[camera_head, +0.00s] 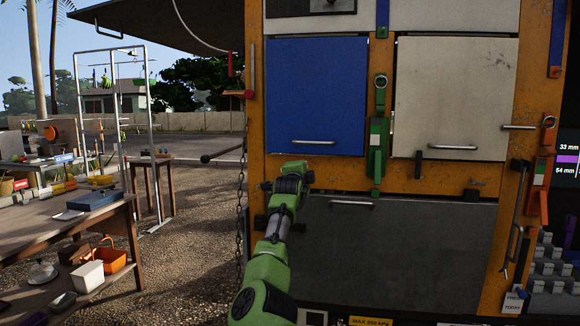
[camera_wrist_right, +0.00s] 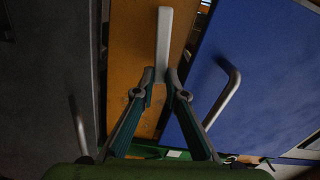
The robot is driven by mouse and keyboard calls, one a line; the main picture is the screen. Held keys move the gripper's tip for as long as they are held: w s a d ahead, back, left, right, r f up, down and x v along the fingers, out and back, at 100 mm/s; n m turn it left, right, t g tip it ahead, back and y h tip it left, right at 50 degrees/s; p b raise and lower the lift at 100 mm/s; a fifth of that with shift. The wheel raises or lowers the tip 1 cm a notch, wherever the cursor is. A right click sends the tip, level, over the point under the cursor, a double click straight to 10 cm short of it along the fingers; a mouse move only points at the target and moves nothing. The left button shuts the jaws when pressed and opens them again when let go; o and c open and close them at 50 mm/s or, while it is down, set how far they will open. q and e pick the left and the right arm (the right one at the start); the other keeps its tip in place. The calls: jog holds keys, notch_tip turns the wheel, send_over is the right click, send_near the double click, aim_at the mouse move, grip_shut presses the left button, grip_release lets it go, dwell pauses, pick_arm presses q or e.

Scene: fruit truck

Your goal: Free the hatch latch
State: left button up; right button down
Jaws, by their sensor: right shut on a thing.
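My right gripper (camera_head: 290,182) is at the orange frame (camera_head: 400,180), between the blue door (camera_head: 316,95) and the dark lower panel (camera_head: 400,245). In the right wrist view, its two fingers (camera_wrist_right: 161,80) are shut on the end of a pale grey bar (camera_wrist_right: 164,38), which lies along the orange band. In the head view my arm hides this bar. I cannot tell whether the bar is the hatch latch. The blue door and dark panel look shut. My left gripper is not in view.
A green latch (camera_head: 377,148) hangs between the blue door and the pale door (camera_head: 455,95). A red-orange latch (camera_head: 538,190) is at the right. A chain (camera_head: 240,205) hangs on the frame's left. A wooden table (camera_head: 60,235) stands left, with open gravel between.

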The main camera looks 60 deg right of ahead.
jog(key=shift+f+m, duration=0.45)
jog(key=shift+m, duration=0.65)
jog(key=c, duration=2)
grip_release()
jog(key=shift+c, duration=0.2)
jog(key=shift+w+d+f, duration=0.1)
jog(key=shift+d+f, duration=0.1)
jog(key=shift+f, duration=0.05)
jog(key=v, duration=1.2)
jog(key=shift+f, duration=0.1)
